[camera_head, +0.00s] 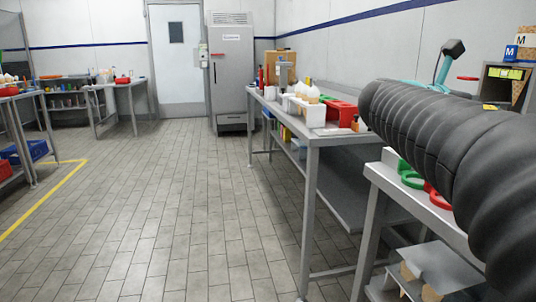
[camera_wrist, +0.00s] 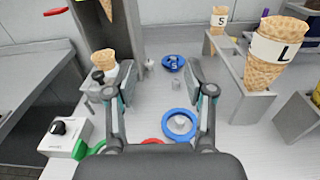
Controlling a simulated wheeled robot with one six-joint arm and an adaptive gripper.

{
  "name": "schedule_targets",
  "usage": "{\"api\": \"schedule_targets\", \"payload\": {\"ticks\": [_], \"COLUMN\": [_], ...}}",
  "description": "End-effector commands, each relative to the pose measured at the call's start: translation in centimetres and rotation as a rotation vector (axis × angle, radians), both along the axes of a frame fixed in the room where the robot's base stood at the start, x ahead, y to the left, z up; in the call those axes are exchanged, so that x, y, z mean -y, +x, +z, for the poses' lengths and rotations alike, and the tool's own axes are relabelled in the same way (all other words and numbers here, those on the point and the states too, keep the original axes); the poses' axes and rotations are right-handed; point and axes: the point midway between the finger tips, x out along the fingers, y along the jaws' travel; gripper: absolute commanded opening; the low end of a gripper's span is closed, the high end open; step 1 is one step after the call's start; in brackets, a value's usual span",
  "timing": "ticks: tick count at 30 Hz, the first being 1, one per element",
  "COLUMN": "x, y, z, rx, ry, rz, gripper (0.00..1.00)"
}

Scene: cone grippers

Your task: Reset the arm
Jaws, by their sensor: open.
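My gripper (camera_wrist: 157,88) shows in the wrist view with its two fingers spread wide and nothing between them. It is above a light grey work surface (camera_wrist: 150,95). A blue ring (camera_wrist: 166,127) lies on that surface near the right finger. A green ring (camera_wrist: 88,151) and a red ring (camera_wrist: 152,141) show partly at the gripper's base. A blue piece marked S (camera_wrist: 173,64) lies beyond the fingertips. In the head view a dark ribbed arm part of mine covers the right side, and the gripper's fingers cannot be made out.
A waffle cone marked L (camera_wrist: 277,57) and one marked S (camera_wrist: 219,19) stand in grey holders on the right. Another cone (camera_wrist: 105,62) stands behind the left finger. A white box with a black knob (camera_wrist: 62,146) is at lower left. The tiled floor (camera_head: 150,200) is clear.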

Motion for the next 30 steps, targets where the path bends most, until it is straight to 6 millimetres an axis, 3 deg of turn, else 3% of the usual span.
{"api": "schedule_targets", "payload": {"ticks": [8, 17, 23, 30], "x": [-0.6, -3.9, -9.3, -18.1], "y": [-1.7, -4.1, -7.4, -12.2], "z": [-4.5, -12.3, -21.1, -31.4], "rx": [0.148, 0.411, 0.716, 1.110], "ry": [0.175, 0.495, 0.882, 1.373], "rz": [0.020, 0.021, -0.085, -0.443], "gripper": [0.54, 0.54, 0.54, 0.54]}}
